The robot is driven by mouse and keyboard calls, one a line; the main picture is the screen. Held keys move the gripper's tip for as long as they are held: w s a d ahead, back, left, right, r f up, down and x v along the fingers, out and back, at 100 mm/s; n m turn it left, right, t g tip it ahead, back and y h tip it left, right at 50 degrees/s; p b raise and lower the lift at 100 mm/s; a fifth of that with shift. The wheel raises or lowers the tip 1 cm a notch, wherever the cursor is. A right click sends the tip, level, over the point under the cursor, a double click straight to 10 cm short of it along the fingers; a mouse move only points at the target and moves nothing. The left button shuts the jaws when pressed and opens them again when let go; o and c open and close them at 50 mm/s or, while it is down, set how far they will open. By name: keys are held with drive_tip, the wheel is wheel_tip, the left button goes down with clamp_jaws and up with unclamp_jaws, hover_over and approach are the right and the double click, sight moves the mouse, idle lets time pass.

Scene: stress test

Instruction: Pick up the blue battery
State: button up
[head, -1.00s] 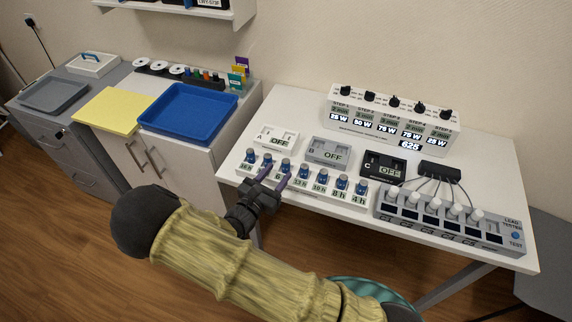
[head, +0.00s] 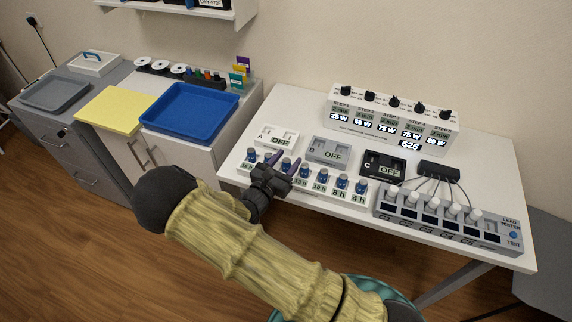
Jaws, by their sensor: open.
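Several blue batteries (head: 340,181) stand upright in a row in a white holder (head: 349,196) with hour labels, along the front of the white table. My gripper (head: 285,168) is open over the left part of this row. Its two purple fingers point toward the back of the table, with one blue battery (head: 286,163) showing between them. I cannot tell whether the fingers touch it. Part of the holder and some of the batteries near the gripper are hidden by it.
Behind the row stand box A (head: 277,137), box B (head: 329,149) and box C (head: 383,165); B and C read OFF. A grey lead tester (head: 450,222) stands at right, and a step panel (head: 392,122) at the back. A blue tray (head: 190,112) lies on the left cabinet.

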sight(287, 160)
idle(0.3)
clamp_jaws()
wheel_tip(287, 160, up, 10)
drive_tip(key=shift+w, duration=0.1)
idle(0.5)
drive_tip(key=shift+d, duration=0.1)
